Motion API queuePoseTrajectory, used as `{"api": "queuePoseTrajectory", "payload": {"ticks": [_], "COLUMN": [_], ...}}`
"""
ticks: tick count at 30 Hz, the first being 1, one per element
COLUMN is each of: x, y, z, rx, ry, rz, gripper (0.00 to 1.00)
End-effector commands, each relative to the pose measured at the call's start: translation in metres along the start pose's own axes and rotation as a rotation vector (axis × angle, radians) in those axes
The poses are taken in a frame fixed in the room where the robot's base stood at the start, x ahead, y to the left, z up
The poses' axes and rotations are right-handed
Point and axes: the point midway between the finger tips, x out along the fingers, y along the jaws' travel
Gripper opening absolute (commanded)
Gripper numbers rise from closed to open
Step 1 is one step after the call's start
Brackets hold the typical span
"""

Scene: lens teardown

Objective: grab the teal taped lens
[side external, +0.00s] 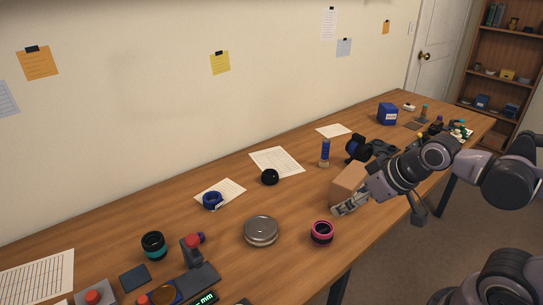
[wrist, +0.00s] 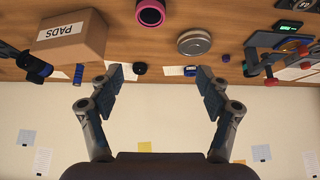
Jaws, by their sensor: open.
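The teal taped lens (side external: 153,246) is a short black cylinder with a teal band around it.
A cardboard box (side external: 346,182) marked PADS (wrist: 72,38) is close to my gripper. A pink-banded lens (side external: 321,233) and a round metal tin (side external: 261,231) lie between my gripper and the teal lens. A red-knobbed device (side external: 195,270) stands right beside the lens.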

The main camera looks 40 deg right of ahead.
Motion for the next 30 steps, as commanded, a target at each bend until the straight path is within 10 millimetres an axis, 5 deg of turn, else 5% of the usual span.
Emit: {"api": "queuePoseTrajectory", "payload": {"ticks": [5, 11, 20, 30], "x": [0.000, 0.000, 0.022, 0.077], "y": [-0.002, -0.019, -0.069, -0.144], "z": [-0.004, -0.042, -0.123, -0.190], "rx": [-0.008, -0.080, -0.258, -0.465], "ry": [-0.002, -0.026, -0.081, -0.134], "rz": [-0.004, -0.043, -0.137, -0.250], "gripper": [0.77, 0.77, 0.77, 0.77]}}
